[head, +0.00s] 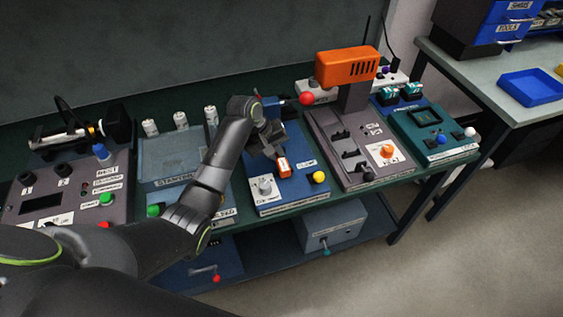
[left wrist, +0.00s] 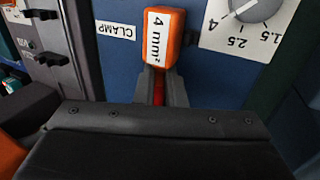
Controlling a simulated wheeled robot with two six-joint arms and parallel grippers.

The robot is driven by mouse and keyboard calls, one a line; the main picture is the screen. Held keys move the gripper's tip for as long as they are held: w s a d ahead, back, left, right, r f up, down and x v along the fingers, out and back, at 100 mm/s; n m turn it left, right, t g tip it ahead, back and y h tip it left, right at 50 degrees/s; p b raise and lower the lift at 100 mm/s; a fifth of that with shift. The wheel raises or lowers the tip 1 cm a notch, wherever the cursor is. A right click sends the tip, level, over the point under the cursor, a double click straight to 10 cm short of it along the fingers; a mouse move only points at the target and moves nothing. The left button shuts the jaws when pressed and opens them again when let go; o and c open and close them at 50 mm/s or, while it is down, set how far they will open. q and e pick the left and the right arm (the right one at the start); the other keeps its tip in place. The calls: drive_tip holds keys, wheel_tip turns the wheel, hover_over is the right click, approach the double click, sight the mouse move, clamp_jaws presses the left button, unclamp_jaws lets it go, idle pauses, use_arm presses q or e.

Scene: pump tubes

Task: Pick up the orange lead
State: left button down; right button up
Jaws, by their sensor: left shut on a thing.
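The orange lead (head: 283,167) is a small orange block with a white "4 mm²" label. It is at the blue station (head: 290,202), and it also shows large in the left wrist view (left wrist: 176,55). My left gripper (head: 272,149) reaches in from the left above the blue station. In the left wrist view its fingers (left wrist: 159,88) are shut on the lead, with a red strip showing between them just below the orange block. Whether the lead still touches the station cannot be told. My right gripper is in neither view.
The station has a white dial (head: 265,187) and a yellow button (head: 318,177). To its right stands a grey machine with an orange head (head: 347,66), then a teal box (head: 428,122). A side table (head: 478,70) is at right.

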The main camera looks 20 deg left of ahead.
use_arm(q)
wheel_tip(320, 180, up, 18)
drive_tip(key=p, duration=0.1)
drive_tip(key=shift+p, duration=0.35)
idle(0.8)
drive_tip(key=shift+r, duration=0.15)
